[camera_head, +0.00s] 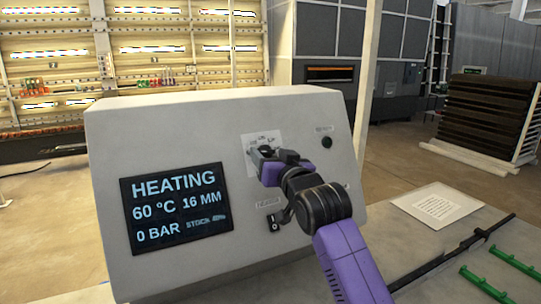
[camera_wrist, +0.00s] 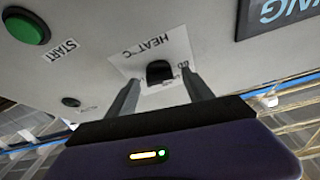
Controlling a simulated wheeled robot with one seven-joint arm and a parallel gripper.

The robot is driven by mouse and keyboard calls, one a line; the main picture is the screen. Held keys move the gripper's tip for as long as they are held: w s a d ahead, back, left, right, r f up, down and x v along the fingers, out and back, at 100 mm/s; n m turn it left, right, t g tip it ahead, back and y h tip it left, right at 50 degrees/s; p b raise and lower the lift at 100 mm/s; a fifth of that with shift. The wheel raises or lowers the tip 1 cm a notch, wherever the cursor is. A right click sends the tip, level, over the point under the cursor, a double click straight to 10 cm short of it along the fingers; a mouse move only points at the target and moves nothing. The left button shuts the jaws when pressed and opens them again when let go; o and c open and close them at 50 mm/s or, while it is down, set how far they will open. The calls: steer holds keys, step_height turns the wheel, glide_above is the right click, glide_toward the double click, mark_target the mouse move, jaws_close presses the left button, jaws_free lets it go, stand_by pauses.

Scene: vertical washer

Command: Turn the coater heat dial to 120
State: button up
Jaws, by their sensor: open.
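The heat dial (camera_wrist: 160,72) is a dark knob on a white label plate (camera_wrist: 125,66) marked "HEAT °C" in the wrist view, which is upside down. My gripper (camera_wrist: 161,77) is open, with one finger on each side of the dial. I cannot tell whether the fingers touch it. In the head view my gripper (camera_head: 260,150) is at the white plate (camera_head: 249,140) on the grey sloped panel (camera_head: 130,130) and hides most of the dial. The screen (camera_head: 177,210) reads HEATING, 60 °C, 16 MM, 0 BAR. The dial's pointer is not clear.
A green start button (camera_wrist: 25,27) shows in the wrist view, with a small dark knob (camera_wrist: 71,102) nearby. A dark button (camera_head: 327,142) sits right of the dial on the panel. A paper sheet (camera_head: 437,207) and green racks (camera_head: 485,283) lie on the table at right.

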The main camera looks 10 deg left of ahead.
jaws_close()
steer(key=shift+a+m, duration=0.1)
steer(key=shift+m, duration=0.2)
steer(key=m+h, duration=0.1)
steer(key=m+h+p, duration=0.1)
steer(key=m, duration=0.1)
steer(key=shift+s+a+r+t, duration=0.1)
steer(key=shift+s+a+t, duration=0.1)
steer(key=shift+t, duration=0.1)
steer(key=m+h, duration=0.1)
steer(key=m, duration=0.2)
steer(key=m+h, duration=0.1)
steer(key=m, duration=0.2)
steer(key=shift+a+h, duration=0.15)
steer(key=shift+h, duration=0.25)
steer(key=m+h, duration=0.1)
steer(key=m, duration=0.1)
steer(key=m+g+h, duration=0.1)
steer(key=m, duration=0.2)
steer(key=shift+w+r+b, duration=0.1)
steer(key=shift+r+b, duration=0.1)
steer(key=shift+b, duration=0.15)
steer(key=shift+r+m+g+h, duration=0.1)
steer(key=shift+m+g+h, duration=0.25)
steer(key=shift+m, duration=0.6)
steer(key=shift+r+m+g+h, duration=0.15)
steer(key=shift+m+g, duration=0.4)
steer(key=shift+m, duration=0.4)
steer(key=shift+f, duration=0.15)
